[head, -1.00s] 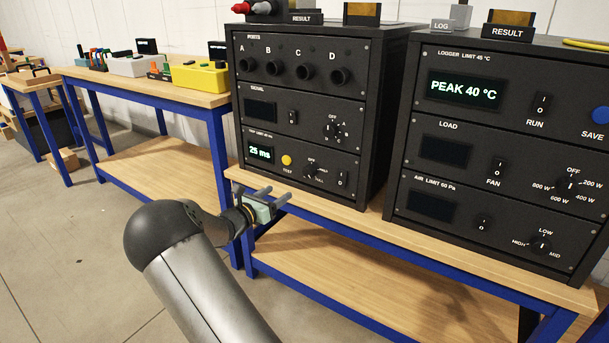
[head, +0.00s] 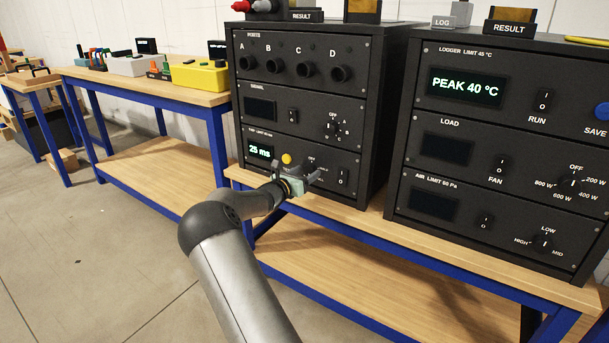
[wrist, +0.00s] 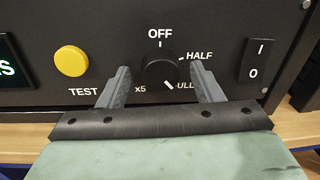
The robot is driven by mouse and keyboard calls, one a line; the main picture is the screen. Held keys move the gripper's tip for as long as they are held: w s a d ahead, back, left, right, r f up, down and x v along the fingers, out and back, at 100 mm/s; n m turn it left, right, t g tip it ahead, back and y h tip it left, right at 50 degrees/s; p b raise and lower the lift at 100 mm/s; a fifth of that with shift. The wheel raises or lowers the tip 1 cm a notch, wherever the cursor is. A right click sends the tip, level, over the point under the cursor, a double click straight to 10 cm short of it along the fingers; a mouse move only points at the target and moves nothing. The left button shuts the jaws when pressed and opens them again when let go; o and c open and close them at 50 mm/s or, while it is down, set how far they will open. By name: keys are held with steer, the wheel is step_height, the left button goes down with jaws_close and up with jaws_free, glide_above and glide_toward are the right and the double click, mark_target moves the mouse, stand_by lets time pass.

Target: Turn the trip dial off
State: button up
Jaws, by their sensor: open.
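The trip dial (wrist: 160,68) is a round black knob on the lowest panel of the left rack, under the label OFF. HALF is at its right, FULL at lower right, partly covered, and x5 at lower left. A white mark shows at its lower right; I cannot tell for sure whether it is the pointer. My gripper (wrist: 160,84) is open, with one finger on each side of the dial; contact is not clear. In the head view my gripper (head: 296,172) is in front of this panel and partly hides the dial.
A yellow TEST button (wrist: 71,61) is left of the dial and a rocker switch (wrist: 257,60) is right. The display (head: 259,150) reads 25 ms. The wooden bench edge (wrist: 292,120) runs just below the panel. A second rack (head: 495,150) stands to the right.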

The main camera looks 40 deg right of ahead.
steer(key=c, duration=1)
